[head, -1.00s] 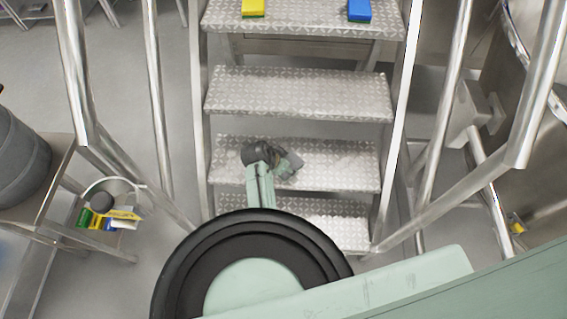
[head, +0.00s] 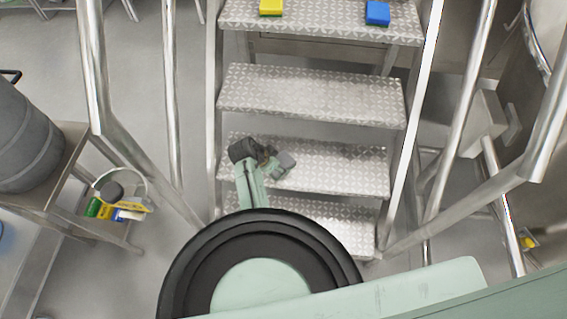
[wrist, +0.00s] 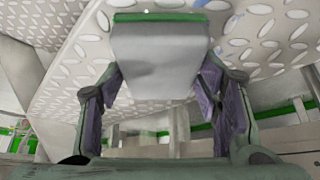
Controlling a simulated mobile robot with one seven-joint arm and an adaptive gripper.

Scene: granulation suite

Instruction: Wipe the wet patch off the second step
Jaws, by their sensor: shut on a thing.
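My gripper (head: 270,164) is over the left-middle part of the second step from the bottom (head: 345,172), a patterned metal tread. In the wrist view my gripper (wrist: 160,88) is shut on a grey-white block with a green edge (wrist: 158,62), held between its two purple-padded fingers. The block also shows as a small grey shape in the head view (head: 286,161). Its green edge is close to the underside or face of a patterned tread (wrist: 70,75); I cannot tell whether it touches. I cannot make out a wet patch; my arm and gripper hide part of the step.
A yellow block (head: 271,6) and a blue block (head: 378,13) lie on the top visible step (head: 325,18). Metal handrails (head: 95,80) flank the stairs.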

